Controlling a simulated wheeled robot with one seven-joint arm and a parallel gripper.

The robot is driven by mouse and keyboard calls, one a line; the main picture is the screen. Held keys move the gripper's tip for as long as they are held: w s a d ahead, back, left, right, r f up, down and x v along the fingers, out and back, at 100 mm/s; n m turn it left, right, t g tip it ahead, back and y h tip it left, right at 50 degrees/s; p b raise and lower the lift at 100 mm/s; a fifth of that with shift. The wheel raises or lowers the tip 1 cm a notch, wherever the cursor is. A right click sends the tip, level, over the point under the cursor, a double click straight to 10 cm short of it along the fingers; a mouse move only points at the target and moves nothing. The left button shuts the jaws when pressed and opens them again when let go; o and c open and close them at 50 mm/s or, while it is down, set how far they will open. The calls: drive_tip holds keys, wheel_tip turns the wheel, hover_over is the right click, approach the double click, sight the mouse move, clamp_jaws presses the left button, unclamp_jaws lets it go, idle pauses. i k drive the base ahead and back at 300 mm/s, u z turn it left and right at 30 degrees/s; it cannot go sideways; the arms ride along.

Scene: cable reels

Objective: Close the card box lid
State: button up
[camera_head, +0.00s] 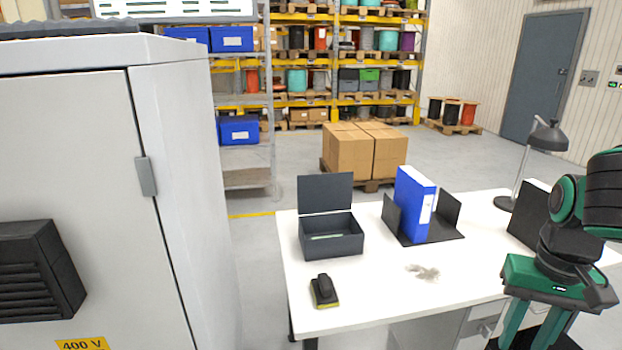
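The card box (332,243) is a dark grey open box on the white table, left of the middle. Its lid (326,193) stands upright at the back edge, so the box is open. A greenish strip shows inside; the rest of the interior is mostly hidden. My gripper (532,332) is at the lower right, pointing down, with its two green fingers apart and nothing seen between them. It is well to the right of the box and touches neither box nor lid. The fingertips are near the bottom picture edge.
On the white table (380,292), a black-and-yellow brush-like tool (324,291) lies in front of the box. A blue binder (413,205) stands in a dark holder (447,234) to its right. A grey lamp (546,135) stands at the far right. A grey cabinet (80,150) fills the left.

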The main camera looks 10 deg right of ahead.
sight(329, 192)
drive_tip(key=u, duration=0.1)
drive_tip(key=i, duration=1)
